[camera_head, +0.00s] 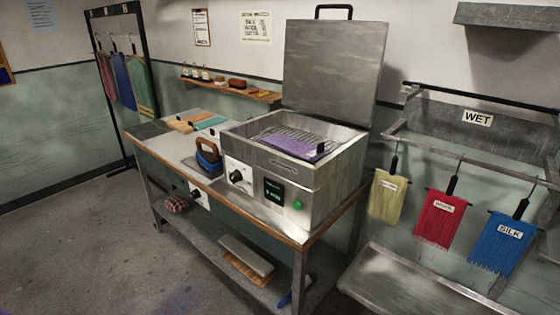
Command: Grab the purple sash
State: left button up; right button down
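A purple cloth (294,143), which looks like the sash, lies in the open steel bath (262,157) on the bench. A wire rack seems to lie with it, and small black clip-like pieces show at its edges. The bath's lid (331,75) stands upright at the back. The bath's front wall hides the cloth's lower part. Neither of my grippers is in view.
The bench (170,150) carries an iron (208,156) and folded cloths (201,122). The bath's front has a knob, a display and a green button. At right, yellow (387,197), red (437,218) and blue (500,243) fringed cloths hang from a WET rack. Floor at left is clear.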

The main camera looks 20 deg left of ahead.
aim_at(306, 150)
jog(key=u, duration=0.4)
jog(key=i+l+u, duration=0.15)
jog(key=u, duration=0.25)
jog(key=i+l+u, duration=0.1)
jog(key=l+u, duration=0.25)
jog(key=i+l+u, duration=0.1)
jog(key=u, duration=0.3)
jog(key=i+l+u, duration=0.1)
jog(key=l+u, duration=0.25)
jog(key=l, duration=0.75)
